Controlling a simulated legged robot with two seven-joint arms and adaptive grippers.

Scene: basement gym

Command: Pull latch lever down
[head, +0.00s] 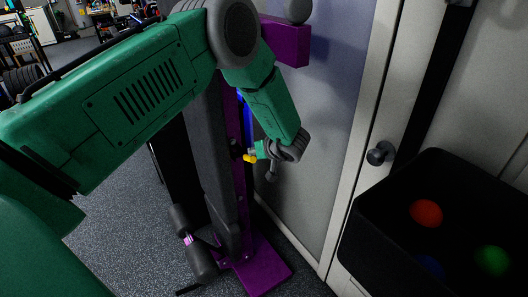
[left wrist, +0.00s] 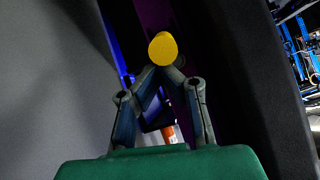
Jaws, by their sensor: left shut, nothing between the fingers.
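The latch lever (head: 249,157) shows as a small yellow end on the purple upright of a gym machine. In the left wrist view its rounded yellow tip (left wrist: 163,48) appears just beyond my left gripper (left wrist: 158,72), whose fingers meet in a point. The fingers are shut with nothing between them. In the head view my left gripper (head: 260,151) is right beside the lever, on its right. I cannot tell whether they touch. The lever's base is largely hidden. My right gripper is not in view.
The machine has a dark grey pad (head: 210,160) and a purple foot (head: 258,268). A pale door with a round knob (head: 380,153) stands close on the right. A black bin (head: 465,172) holding coloured balls is at lower right. Open floor (head: 110,165) lies to the left.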

